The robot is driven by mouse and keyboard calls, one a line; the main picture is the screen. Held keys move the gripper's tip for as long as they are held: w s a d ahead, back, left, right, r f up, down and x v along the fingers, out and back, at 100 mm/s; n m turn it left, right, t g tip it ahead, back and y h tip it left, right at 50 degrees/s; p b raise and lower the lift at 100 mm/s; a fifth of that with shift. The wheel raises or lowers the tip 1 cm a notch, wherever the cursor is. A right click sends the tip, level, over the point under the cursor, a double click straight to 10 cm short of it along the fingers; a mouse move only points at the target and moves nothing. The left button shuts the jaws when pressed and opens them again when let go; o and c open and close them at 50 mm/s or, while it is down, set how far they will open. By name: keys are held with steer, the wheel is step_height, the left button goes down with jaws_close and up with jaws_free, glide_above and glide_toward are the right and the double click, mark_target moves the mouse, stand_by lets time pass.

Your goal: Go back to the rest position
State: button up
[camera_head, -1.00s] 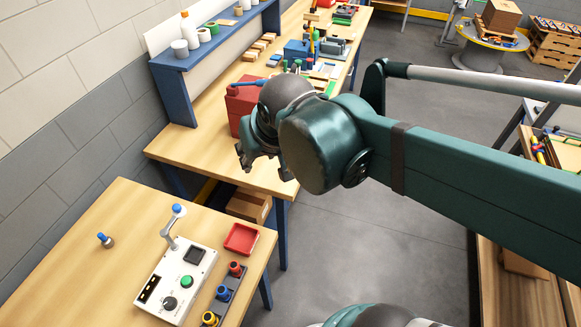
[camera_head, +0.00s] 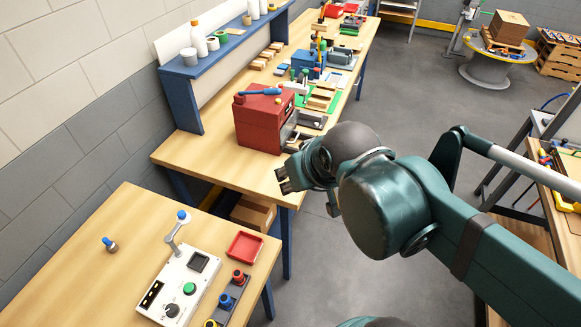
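My gripper (camera_head: 284,180) shows at the end of my dark green arm, in the middle of the head view. It hangs near the front right edge of the long workbench (camera_head: 215,158), in front of the red box (camera_head: 262,128). Its dark fingertips point left. They look a little apart, but the view is small and I cannot tell how far they are open. I see nothing held in it.
A blue shelf (camera_head: 185,98) stands on the workbench. Grey floor (camera_head: 340,262) lies clear right of the tables.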

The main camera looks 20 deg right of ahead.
steer(key=shift+f+b, duration=2.25)
